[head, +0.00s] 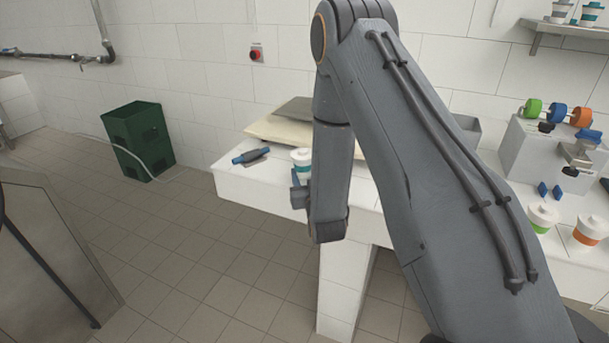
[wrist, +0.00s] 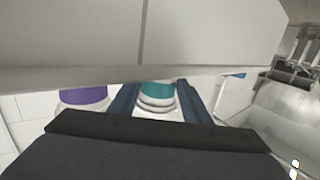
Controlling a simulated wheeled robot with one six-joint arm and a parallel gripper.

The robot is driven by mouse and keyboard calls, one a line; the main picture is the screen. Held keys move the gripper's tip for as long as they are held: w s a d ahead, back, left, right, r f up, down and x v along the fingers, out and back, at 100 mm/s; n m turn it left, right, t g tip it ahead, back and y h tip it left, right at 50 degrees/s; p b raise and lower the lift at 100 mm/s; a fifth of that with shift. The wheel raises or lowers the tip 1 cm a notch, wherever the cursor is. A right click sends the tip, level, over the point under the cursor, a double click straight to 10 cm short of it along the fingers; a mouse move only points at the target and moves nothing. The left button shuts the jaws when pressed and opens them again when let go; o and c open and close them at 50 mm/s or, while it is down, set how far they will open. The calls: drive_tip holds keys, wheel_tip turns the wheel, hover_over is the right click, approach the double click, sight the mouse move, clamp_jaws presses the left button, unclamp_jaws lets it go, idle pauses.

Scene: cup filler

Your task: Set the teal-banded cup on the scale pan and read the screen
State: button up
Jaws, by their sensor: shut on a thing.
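The teal-banded cup (wrist: 158,92) stands between the two dark blue fingers of my gripper (wrist: 157,103) in the wrist view. The gripper is shut on it, and a pale panel edge hides the upper part of the cup. In the head view a white-topped cup with a teal band (head: 301,159) shows just left of my forearm, at the end of the white counter. My gripper (head: 299,190) is partly visible below it there, with much of it hidden by my arm. I cannot make out a scale pan or a screen.
A purple-banded cup (wrist: 82,97) stands left of my gripper. A blue and grey item (head: 251,156) lies near the counter's (head: 235,183) left end. Green-banded (head: 543,217) and orange-banded (head: 590,231) cups stand at right.

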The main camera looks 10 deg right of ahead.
drive_tip(key=shift+f, duration=0.1)
drive_tip(key=shift+f, duration=0.1)
drive_tip(key=o, duration=1.2)
